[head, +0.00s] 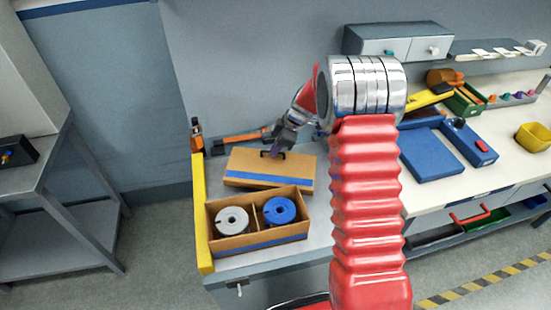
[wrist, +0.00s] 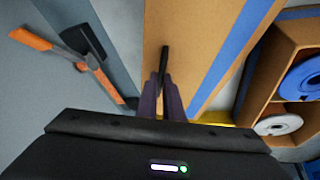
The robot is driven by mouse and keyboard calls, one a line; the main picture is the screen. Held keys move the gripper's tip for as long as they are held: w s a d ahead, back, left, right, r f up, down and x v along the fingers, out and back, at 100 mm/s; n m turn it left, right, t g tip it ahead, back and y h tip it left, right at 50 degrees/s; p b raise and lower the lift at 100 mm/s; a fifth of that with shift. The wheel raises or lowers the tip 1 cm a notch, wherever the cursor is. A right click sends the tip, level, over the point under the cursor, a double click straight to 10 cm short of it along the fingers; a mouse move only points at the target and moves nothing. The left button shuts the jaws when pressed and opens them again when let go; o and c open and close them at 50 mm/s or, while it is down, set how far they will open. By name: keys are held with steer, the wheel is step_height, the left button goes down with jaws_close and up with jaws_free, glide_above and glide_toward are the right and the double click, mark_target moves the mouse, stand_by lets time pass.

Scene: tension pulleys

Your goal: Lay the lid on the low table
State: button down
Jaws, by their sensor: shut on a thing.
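The lid (head: 244,166) is a tan cardboard panel with a blue stripe and a dark handle on top. It is over the low table (head: 316,229), just behind the open cardboard box (head: 262,236); I cannot tell whether it rests on the table. My gripper (head: 276,152) is above the lid, shut on its handle. In the wrist view the purple fingers (wrist: 166,98) close around the dark handle, and the lid (wrist: 185,45) fills the middle. The box holds a grey spool (head: 233,221) and a blue spool (head: 279,210) in separate compartments.
An orange-handled hammer (head: 240,137) lies behind the lid, with an orange and black tool (head: 197,135) left of it. A yellow edge (head: 201,215) bounds the table's left side. The workbench at right holds a blue tray (head: 431,155) and a yellow bowl (head: 534,136).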

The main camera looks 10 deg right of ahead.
mark_target(275, 159)
steer(key=shift+f, duration=2.25)
steer(key=c, duration=1.9)
jaws_free()
